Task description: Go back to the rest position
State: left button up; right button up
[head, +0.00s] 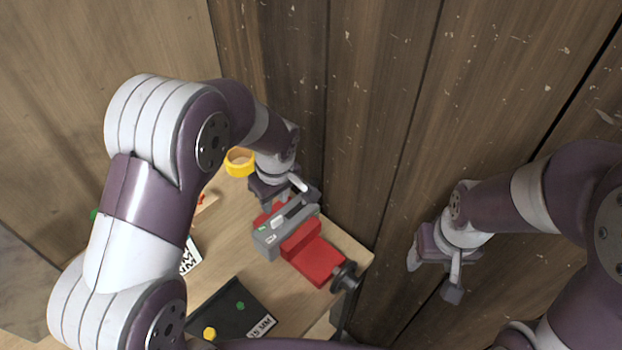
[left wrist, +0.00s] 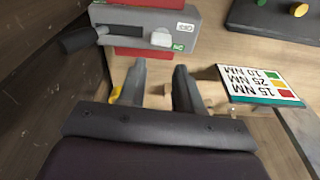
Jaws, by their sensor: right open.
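My left gripper (head: 287,196) is over the workbench, close beside a grey device with a handle (head: 283,228) that sits at a red vise (head: 316,260). In the left wrist view the two fingers of the left gripper (left wrist: 160,80) are apart, with only bench surface between them. The grey device (left wrist: 140,28) is just beyond the fingertips there. My right gripper (head: 433,275) hangs in front of the wooden wall, right of the bench. Its fingers are apart and nothing is between them.
The bench (head: 225,262) carries a yellow ring-shaped container (head: 239,162), a dark board with coloured knobs (head: 232,312) and a torque card (left wrist: 262,85). A plank wall (head: 380,110) stands close behind the bench. The space around my right gripper looks clear.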

dwell(0.3)
pick_arm(q)
jog(key=shift+m, duration=0.4)
jog(key=s+a+m+b, duration=0.1)
jog(key=s+a+m, duration=0.2)
jog(key=s, duration=0.4)
jog(key=s+a+r+m+h+b, duration=0.1)
jog(key=s+a+m+b, duration=0.1)
jog(key=s+m, duration=0.3)
jog(key=shift+s+a+m, duration=0.4)
jog(key=shift+s, duration=0.45)
jog(key=shift+s, duration=0.15)
